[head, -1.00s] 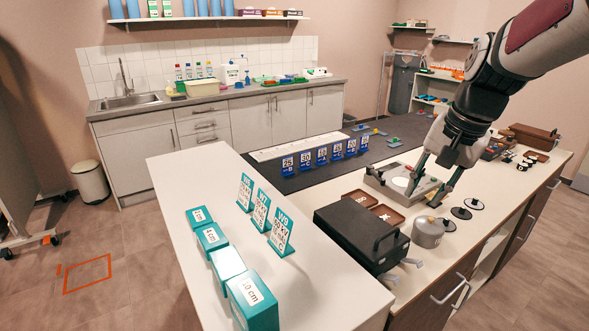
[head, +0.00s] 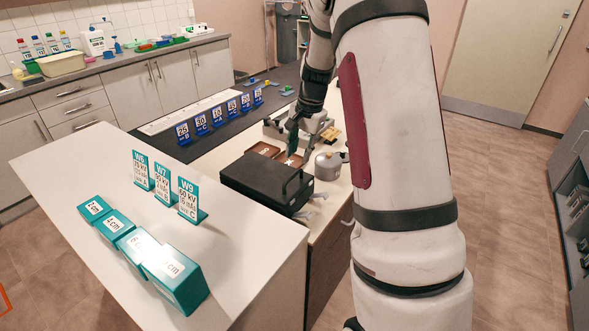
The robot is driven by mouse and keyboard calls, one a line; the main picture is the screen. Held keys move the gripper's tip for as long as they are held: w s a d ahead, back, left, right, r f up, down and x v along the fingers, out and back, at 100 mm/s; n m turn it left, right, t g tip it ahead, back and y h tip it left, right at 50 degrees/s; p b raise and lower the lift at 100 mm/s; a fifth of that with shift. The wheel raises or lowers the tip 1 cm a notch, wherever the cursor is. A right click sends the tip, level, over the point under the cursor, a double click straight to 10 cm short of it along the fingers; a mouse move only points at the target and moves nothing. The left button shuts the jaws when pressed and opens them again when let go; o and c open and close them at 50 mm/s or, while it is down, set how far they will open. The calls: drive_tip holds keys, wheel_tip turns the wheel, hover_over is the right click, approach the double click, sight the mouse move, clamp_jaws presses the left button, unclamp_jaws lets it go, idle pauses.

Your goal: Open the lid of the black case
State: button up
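The black case (head: 258,182) lies on the light counter in the middle of the head view. Its lid is down. A dark handle stands up at its right end, and pale latches (head: 306,214) stick out low beside that end. My gripper (head: 293,150) is just behind the case, above the brown trays and clear of the lid as far as I can see. Its fingers are small and partly merge with the things behind, so their opening is unclear. My arm hides much of the counter to the right.
Brown trays (head: 263,149) lie behind the case, and a grey metal pot (head: 326,166) stands close to its right. Teal boxes (head: 172,275) and teal sign cards (head: 188,200) stand on the white table at the front left. Blue number cards (head: 217,117) line the dark mat behind.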

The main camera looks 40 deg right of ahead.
sight(294, 174)
drive_tip(key=f, duration=0.2)
drive_tip(key=w+f, duration=0.1)
drive_tip(key=f, duration=0.4)
drive_tip(key=shift+w+a, duration=0.15)
drive_tip(key=shift+a, duration=0.05)
drive_tip(key=shift+c, duration=0.4)
clamp_jaws()
